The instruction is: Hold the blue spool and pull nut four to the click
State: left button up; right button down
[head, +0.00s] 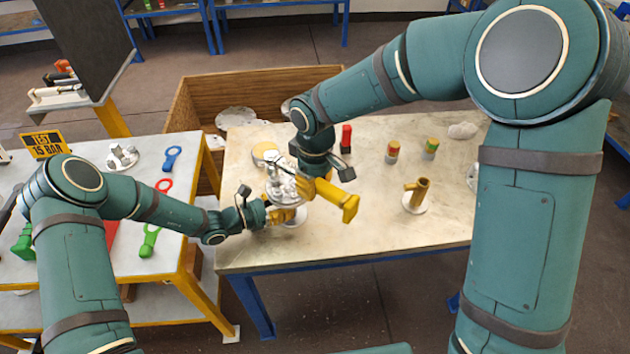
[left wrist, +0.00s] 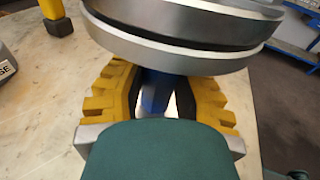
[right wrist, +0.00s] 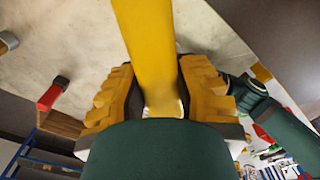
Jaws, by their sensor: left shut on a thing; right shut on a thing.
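The flanged vessel (head: 284,190) stands near the left front of the pale table, with bright metal flanges. My left gripper (head: 280,214) is at its lower side. In the left wrist view its yellow fingers are shut around the blue spool (left wrist: 155,92), just under two stacked metal flange discs (left wrist: 180,45). My right gripper (head: 308,186) is above the flange, shut on the yellow bar of a tool (right wrist: 148,45). In the head view the yellow tool (head: 349,207) sticks out to the right. Nut four and the tool's contact with it cannot be made out.
A brass fitting (head: 417,194) stands on the pale table (head: 350,245) to the right. Two small banded cylinders (head: 392,152) and a red piece (head: 346,138) are farther back. The white left table (head: 130,200) holds blue, red and green tools. The table's front right is clear.

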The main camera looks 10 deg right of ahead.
jog(key=shift+f, duration=0.95)
jog(key=shift+m, duration=0.8)
jog(key=r, duration=0.1)
jog(key=s+a+r, duration=0.1)
jog(key=r, duration=0.3)
jog(key=shift+s+a, duration=0.15)
